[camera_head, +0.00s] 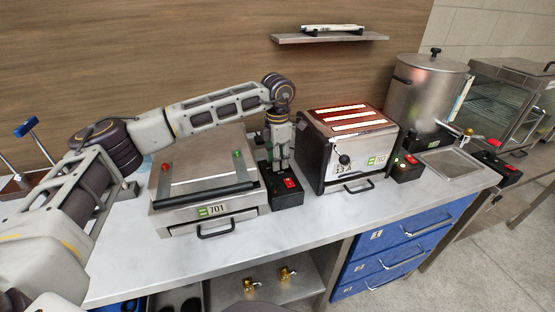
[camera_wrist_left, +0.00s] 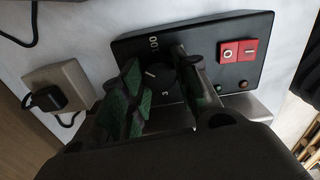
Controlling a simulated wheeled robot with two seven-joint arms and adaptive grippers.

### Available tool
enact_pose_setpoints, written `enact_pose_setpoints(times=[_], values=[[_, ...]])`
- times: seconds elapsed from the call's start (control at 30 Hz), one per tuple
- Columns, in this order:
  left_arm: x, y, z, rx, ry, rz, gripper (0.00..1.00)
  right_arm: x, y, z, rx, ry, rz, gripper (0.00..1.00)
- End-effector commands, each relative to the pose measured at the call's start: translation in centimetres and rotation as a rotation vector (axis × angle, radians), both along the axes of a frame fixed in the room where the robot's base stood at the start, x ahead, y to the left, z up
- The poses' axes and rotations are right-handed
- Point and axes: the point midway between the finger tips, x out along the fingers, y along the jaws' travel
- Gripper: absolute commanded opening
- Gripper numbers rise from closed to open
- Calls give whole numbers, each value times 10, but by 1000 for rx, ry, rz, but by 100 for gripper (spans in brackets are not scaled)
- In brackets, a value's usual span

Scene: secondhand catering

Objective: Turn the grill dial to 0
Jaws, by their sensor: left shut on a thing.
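The grill (camera_head: 205,165) is a steel contact press with its lid down, left of centre on the counter in the head view. Its black control box (camera_head: 287,199) stands at its right side, and also shows in the wrist view (camera_wrist_left: 205,38). My left gripper (camera_head: 281,168) points down at this box. In the wrist view my left gripper (camera_wrist_left: 160,65) has its two green-padded fingers either side of the dark round dial (camera_wrist_left: 163,78), shut on it. Marks are printed around the dial; its pointer is hard to read. My right gripper is out of view.
A red two-part switch (camera_wrist_left: 238,51) sits beside the dial on the box. A toaster (camera_head: 345,150) stands right of the box, with a steel urn (camera_head: 425,90) beyond. A wall socket with a plug (camera_wrist_left: 58,92) is near the box. The front counter is clear.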

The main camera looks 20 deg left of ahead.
Motion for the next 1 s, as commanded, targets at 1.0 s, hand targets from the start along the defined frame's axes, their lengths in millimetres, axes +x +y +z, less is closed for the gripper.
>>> enact_pose_setpoints(times=[1.0], values=[[1,0,1,-3,-2,676,7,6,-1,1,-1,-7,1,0]])
